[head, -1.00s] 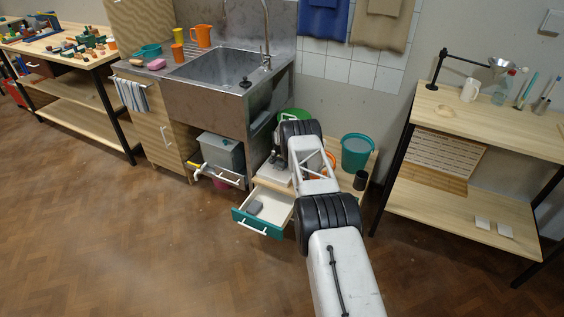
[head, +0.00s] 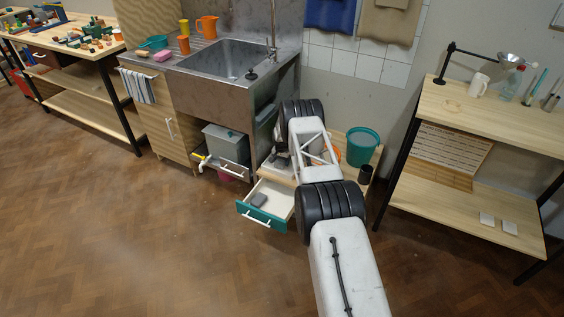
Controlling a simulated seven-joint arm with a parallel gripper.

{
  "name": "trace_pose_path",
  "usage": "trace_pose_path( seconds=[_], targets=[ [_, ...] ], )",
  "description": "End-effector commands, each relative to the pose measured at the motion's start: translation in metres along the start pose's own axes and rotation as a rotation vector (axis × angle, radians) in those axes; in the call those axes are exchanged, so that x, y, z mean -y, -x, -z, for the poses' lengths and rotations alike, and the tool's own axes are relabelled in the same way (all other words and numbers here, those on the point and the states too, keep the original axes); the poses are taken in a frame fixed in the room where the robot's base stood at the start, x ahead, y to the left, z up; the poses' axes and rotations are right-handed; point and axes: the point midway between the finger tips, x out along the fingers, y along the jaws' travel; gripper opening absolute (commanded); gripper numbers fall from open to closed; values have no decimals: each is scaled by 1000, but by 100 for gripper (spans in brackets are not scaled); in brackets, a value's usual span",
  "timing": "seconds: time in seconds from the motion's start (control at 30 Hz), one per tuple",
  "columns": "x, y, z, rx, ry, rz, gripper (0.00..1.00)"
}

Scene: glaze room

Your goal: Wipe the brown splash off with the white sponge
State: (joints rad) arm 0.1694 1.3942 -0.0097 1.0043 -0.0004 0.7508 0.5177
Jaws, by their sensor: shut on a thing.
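My gripper (head: 280,159) is small in the head view, low over the left part of a low wooden table (head: 371,160), beside the sink cabinet. My own arm covers much of it. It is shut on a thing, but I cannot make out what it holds. I cannot pick out the white sponge or the brown splash; much of the tabletop is hidden behind my arm.
A teal-fronted drawer (head: 262,215) stands open below the table, with a grey block (head: 258,200) inside. On the table are a teal bucket (head: 362,148), a black cup (head: 365,174) and a partly hidden orange thing. The sink (head: 222,60) is left, shelving (head: 465,215) right.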

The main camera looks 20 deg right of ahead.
Motion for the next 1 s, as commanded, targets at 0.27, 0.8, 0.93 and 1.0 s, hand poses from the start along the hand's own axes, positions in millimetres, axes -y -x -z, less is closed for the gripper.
trace_pose_path(
  seconds=[0.27,0.8,0.93,1.0],
  targets=[
    [-2,0,14,1,-1,0,40],
    [-6,-6,52,1,-1,-1,39],
    [-7,-4,60,2,-1,-1,39],
    [-6,0,66,-2,-1,1,39]
  ],
)
